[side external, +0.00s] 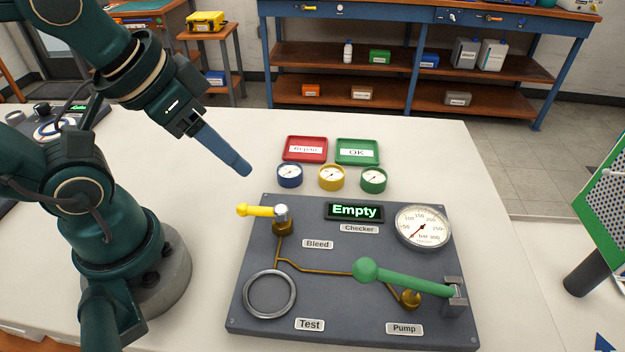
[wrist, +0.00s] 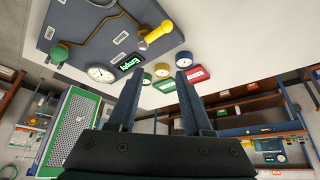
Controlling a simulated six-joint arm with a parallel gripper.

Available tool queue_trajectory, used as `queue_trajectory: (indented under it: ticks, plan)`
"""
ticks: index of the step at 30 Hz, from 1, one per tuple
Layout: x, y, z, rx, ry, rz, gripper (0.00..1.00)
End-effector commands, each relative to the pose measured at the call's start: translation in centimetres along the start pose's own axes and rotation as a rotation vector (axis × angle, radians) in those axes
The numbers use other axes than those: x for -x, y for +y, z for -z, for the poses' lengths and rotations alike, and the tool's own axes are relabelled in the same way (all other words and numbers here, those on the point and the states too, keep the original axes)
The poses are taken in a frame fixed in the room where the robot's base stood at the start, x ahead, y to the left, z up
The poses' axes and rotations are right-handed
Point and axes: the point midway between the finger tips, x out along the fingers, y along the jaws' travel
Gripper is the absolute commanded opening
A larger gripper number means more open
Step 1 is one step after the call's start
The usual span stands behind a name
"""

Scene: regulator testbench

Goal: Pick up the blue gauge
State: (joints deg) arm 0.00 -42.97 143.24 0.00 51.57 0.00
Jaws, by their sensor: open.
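The blue gauge (side external: 289,178) is a small round gauge with a white dial, standing on the white table at the left end of a row of gauges. In the wrist view the blue gauge (wrist: 184,61) appears beyond the fingertips, near the right-hand finger. My gripper (side external: 243,170) is above the table, to the left of the blue gauge and apart from it. The wrist view shows my gripper (wrist: 158,75) open, with nothing held between its fingers.
A yellow gauge (side external: 331,178) and a green gauge (side external: 374,181) stand to the right. Behind them are a red Repair tray (side external: 290,158) and a green OK tray (side external: 372,160). In front is the test panel (side external: 340,320) with a yellow handle (side external: 255,210) and green-knobbed lever (side external: 405,277).

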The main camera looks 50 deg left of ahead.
Motion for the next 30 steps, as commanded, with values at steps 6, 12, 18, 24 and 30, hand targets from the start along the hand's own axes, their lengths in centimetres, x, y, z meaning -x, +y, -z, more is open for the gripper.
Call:
queue_trajectory:
  ticks: [6, 12, 18, 24, 30]
  plan:
    - [0.0, 0.0, 0.0, 0.0, 0.0, 0.0, 0.76]
    - [0.0, 0.0, 0.0, 0.0, 0.0, 0.0, 0.76]
    - [0.0, 0.0, 0.0, -0.053, 0.0, 0.0, 0.76]
    - [0.8, -0.3, 3.2, -0.265, 0.01, 0.008, 0.76]
    - [-0.6, -1.2, 6.5, -0.424, -0.064, 0.01, 0.76]
